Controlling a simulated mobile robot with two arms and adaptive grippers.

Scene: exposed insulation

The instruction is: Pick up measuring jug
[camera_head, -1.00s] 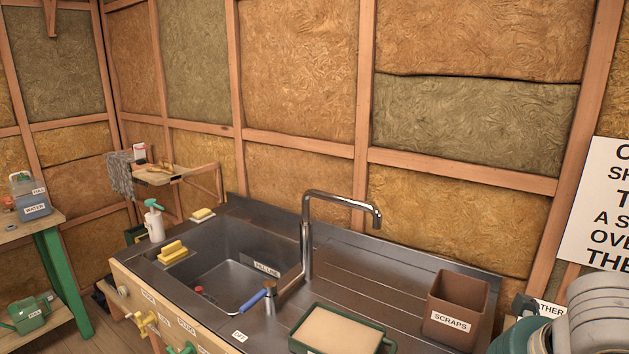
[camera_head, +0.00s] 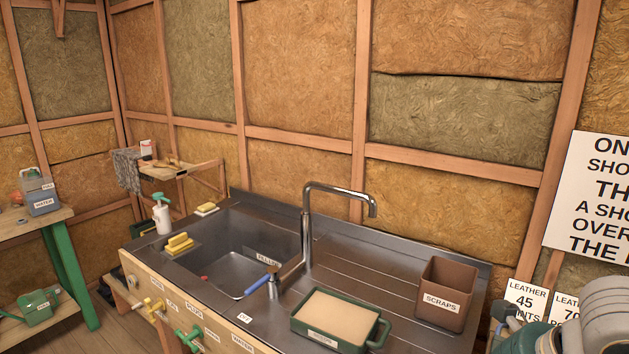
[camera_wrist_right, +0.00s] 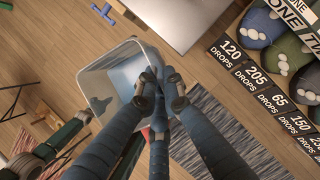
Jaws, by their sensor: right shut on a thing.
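In the right wrist view, a pale, see-through, open-topped container (camera_wrist_right: 99,83), which looks like the measuring jug, hangs tilted at the fingers. My right gripper (camera_wrist_right: 156,88) is shut on its right side, near the rim. The fingers hide part of it, and no markings on it can be read. It appears to be above a wooden floor. In the head view the right gripper and the jug are out of frame; only part of my arm shows at the lower right. My left gripper is in neither view.
A metal sink unit (camera_head: 345,262) holds a tap (camera_head: 307,235), a green tray (camera_head: 338,323) and a brown scraps bin (camera_head: 445,293). A bench with a water container (camera_head: 41,193) stands at left. Signs (camera_wrist_right: 250,78) and a dark mat (camera_wrist_right: 225,140) show in the wrist view.

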